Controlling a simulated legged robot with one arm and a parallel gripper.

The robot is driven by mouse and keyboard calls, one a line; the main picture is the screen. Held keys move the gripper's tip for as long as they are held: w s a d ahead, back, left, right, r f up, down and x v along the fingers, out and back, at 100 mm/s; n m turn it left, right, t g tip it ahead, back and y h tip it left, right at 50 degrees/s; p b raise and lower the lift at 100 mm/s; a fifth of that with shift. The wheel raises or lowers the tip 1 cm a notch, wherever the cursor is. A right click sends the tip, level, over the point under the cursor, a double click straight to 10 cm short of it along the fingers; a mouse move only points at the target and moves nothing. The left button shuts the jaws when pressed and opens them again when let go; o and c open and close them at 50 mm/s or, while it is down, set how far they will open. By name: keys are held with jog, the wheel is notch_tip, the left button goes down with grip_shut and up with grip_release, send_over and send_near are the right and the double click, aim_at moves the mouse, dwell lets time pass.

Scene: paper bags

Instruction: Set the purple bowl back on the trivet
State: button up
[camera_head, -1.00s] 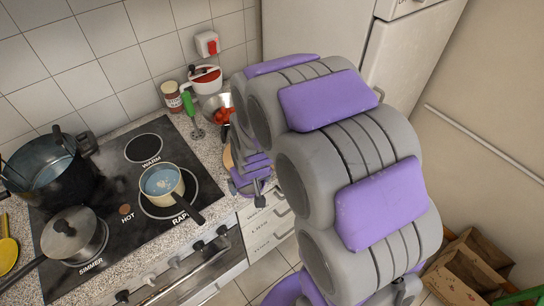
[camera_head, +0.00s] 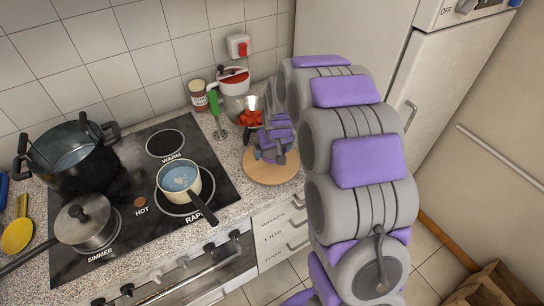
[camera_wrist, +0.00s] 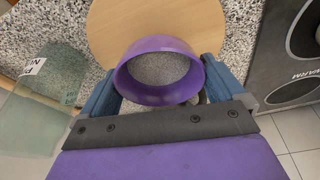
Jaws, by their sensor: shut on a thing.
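The purple bowl (camera_wrist: 160,97) is between the two fingers of my gripper (camera_wrist: 158,72) in the wrist view. My gripper is shut on it. The trivet, a round wooden board (camera_wrist: 200,25), lies on the counter beyond the bowl in that view. The bowl overlaps the trivet's near edge in the picture; the gap in height cannot be told. In the head view the trivet (camera_head: 265,177) sits on the counter right of the hob, with my gripper (camera_head: 272,152) above its far part. The bowl is hard to tell from my purple arm parts there.
The black hob (camera_head: 130,225) left of the trivet holds a cream saucepan (camera_head: 180,172), a lidded pan (camera_head: 85,222) and a large black pot (camera_head: 70,180). A metal bowl with red pieces (camera_head: 245,112), a green-handled utensil (camera_head: 214,105) and a jar (camera_head: 197,97) stand behind.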

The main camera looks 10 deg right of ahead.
aim_at(272, 155)
jog(key=shift+w+d, duration=0.1)
jog(key=shift+w, duration=0.2)
jog(key=x, duration=0.2)
jog(key=b+x, duration=0.1)
jog(key=shift+s+f, duration=0.3)
jog(key=shift+f, duration=0.15)
jog(key=shift+r, duration=0.15)
jog(key=o, duration=0.7)
jog(key=shift+o, duration=0.2)
